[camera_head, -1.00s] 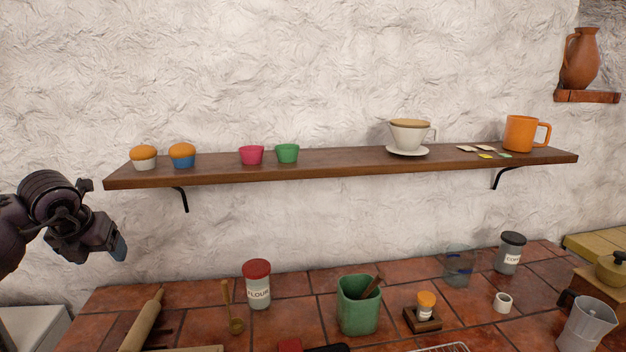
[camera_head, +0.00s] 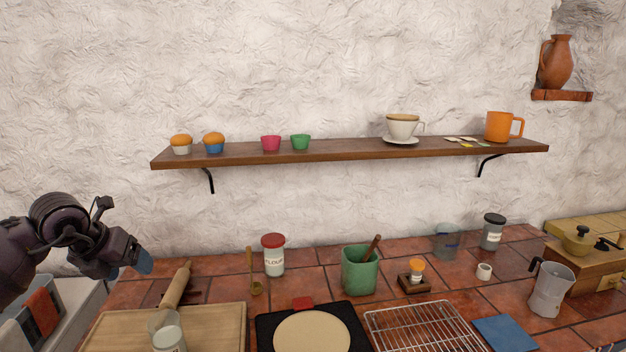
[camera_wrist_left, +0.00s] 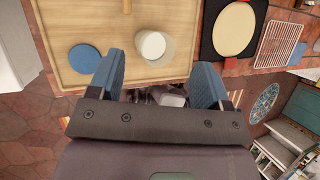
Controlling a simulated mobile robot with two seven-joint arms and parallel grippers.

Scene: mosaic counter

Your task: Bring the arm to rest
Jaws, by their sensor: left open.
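My left gripper (camera_head: 143,262) is at the left of the head view, near the counter's left end, beside the rolling pin. In the left wrist view its two blue fingertips (camera_wrist_left: 163,82) are spread apart with nothing between them. Below the camera's far side, that view shows the wooden board (camera_wrist_left: 70,35) with a white-topped glass jar (camera_wrist_left: 152,46) and a blue disc (camera_wrist_left: 85,57) on it. My right gripper is not in view.
The wall shelf (camera_head: 340,149) holds muffins, cups and an orange mug (camera_head: 498,127).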

